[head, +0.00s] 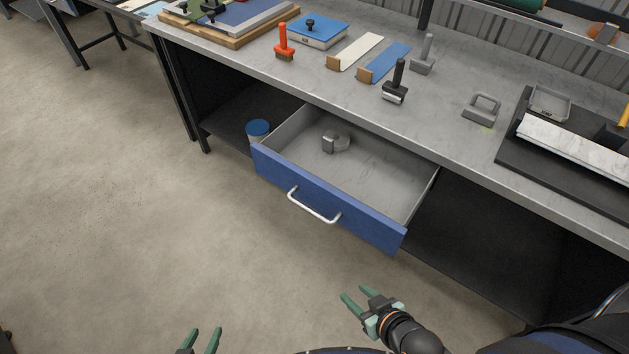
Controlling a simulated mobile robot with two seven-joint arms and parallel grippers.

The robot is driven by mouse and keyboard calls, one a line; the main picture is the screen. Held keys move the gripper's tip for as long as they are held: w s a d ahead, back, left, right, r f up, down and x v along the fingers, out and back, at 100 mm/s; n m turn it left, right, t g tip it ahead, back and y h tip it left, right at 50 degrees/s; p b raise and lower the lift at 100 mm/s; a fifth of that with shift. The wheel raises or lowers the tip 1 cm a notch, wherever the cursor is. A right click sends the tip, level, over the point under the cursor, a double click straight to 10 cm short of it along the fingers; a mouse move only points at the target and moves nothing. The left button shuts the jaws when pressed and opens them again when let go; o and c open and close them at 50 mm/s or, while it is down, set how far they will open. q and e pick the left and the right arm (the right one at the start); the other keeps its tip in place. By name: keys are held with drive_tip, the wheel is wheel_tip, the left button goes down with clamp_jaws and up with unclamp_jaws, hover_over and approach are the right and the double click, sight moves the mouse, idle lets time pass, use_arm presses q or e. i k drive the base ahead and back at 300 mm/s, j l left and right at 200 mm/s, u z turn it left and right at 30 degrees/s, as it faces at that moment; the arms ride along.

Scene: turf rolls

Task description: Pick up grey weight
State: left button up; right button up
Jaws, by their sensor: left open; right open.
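A grey block with a loop handle (479,114), which looks like a weight, stands on the grey workbench, right of centre. A smaller rounded grey object (340,141) lies inside the open drawer; I cannot tell clearly what it is. My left gripper (205,332) is open and empty at the bottom edge, over the floor in front of the drawer. My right gripper (355,294) is open and empty, below and in front of the drawer's right part. Both are well apart from both grey objects.
The blue-fronted drawer (281,181) is pulled out. On the bench (440,140) stand a black-handled stamp (396,84), a grey-handled tool (425,55), an orange-handled tool (284,43) and a dark tray (513,147) with a white bar. A blue-lidded tub (258,129) is beside the drawer.

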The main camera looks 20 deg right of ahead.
sight(485, 115)
drive_tip(key=z, duration=1.55)
drive_tip(key=u, duration=0.6)
drive_tip(key=l+u, duration=0.2)
drive_tip(key=u, duration=0.15)
drive_tip(key=l+u, duration=0.45)
drive_tip(key=u, duration=0.2)
drive_tip(key=l+u, duration=0.2)
drive_tip(key=l, duration=0.25)
drive_tip(key=k+l+u, duration=0.2)
drive_tip(key=l, duration=0.25)
drive_tip(key=i, duration=0.05)
